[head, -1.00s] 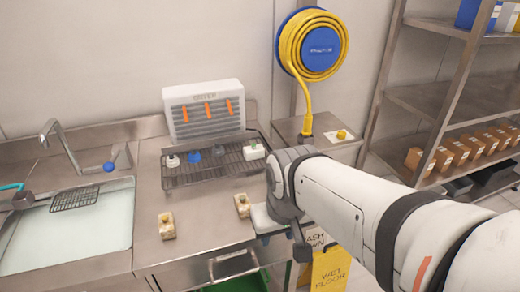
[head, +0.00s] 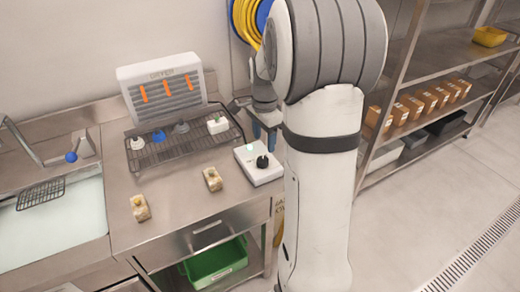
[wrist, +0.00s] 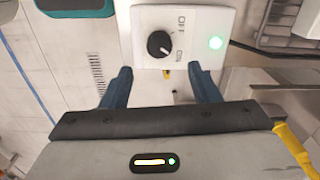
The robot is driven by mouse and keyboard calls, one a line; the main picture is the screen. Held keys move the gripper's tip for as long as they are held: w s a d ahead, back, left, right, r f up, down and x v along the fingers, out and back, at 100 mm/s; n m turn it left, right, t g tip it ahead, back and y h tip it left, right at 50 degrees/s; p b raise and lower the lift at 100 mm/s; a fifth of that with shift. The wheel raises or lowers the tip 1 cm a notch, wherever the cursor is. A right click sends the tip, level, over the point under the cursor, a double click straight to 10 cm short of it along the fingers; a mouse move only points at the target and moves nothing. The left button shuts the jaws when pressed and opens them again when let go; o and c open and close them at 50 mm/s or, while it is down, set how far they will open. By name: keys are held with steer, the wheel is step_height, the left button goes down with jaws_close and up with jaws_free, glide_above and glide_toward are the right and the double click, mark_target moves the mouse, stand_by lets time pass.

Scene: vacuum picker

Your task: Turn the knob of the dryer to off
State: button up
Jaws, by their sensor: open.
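The dryer (head: 160,72) is a white unit with orange streamers at the back of the steel counter. A white control box (head: 258,176) with a black knob (head: 262,161) sits at the counter's right end. In the wrist view the knob (wrist: 158,44) has a white pointer toward the lower right, by the lettering that seems to read ON; OFF seems to be the upper label. A green light (wrist: 215,43) is lit on the box. My gripper (wrist: 160,68) is open and empty, its blue fingers just short of the knob and apart from it.
A wire rack (head: 180,148) with several small items stands before the dryer. Two yellowish blocks (head: 213,179) lie on the counter. A sink (head: 55,215) is at left, a green crate (head: 215,262) below, and a shelf (head: 430,55) at right.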

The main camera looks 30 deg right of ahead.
mark_target(264, 159)
step_height(264, 159, down, 8)
steer(key=shift+r, duration=0.25)
steer(key=c, duration=1)
steer(key=shift+o, duration=0.2)
